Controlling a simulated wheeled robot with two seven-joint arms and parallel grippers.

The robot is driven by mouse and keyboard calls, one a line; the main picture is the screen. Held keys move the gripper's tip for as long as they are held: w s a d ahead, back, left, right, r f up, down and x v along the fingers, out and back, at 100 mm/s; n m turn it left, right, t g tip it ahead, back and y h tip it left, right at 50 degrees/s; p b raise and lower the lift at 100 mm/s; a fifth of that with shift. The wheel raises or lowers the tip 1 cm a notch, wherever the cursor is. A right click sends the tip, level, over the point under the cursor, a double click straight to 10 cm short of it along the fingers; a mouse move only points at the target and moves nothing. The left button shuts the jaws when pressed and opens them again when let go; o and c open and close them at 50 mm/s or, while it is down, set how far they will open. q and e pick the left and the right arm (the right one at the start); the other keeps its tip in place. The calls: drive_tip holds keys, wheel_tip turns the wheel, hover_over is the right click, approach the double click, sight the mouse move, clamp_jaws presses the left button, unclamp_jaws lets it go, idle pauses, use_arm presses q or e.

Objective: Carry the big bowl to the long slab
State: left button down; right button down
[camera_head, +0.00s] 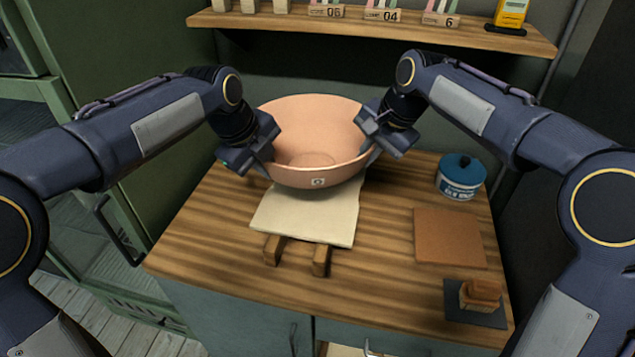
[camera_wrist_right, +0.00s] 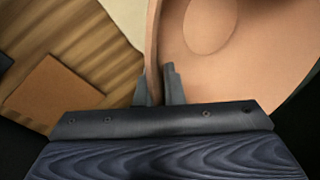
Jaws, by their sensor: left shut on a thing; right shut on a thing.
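The big bowl (camera_head: 312,125) is wide, upright and terracotta pink, with a small pale mark on its front. My left gripper (camera_head: 262,158) is shut on its left rim. My right gripper (camera_head: 376,146) is shut on its right rim; the right wrist view shows the bowl's wall (camera_wrist_right: 152,45) between the fingers (camera_wrist_right: 160,85). The bowl is over the back of a cream slab (camera_head: 300,218), likely the long slab, which lies across two wooden strips (camera_head: 273,250). The bowl hides the slab's back part. I cannot tell whether the bowl's base touches it.
The wooden worktop (camera_head: 210,235) also holds a blue lidded tin (camera_head: 461,180), a flat brown square (camera_head: 450,238) and a small brown block (camera_head: 481,295) on a dark mat. A wall shelf (camera_head: 380,28) with pots and a yellow bottle is behind. The worktop's left side is clear.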

use_arm(q)
drive_tip(key=shift+a, duration=0.25)
use_arm(e)
drive_tip(key=shift+w+d+f, duration=0.1)
drive_tip(key=shift+d+f, duration=0.05)
drive_tip(key=shift+d, duration=0.2)
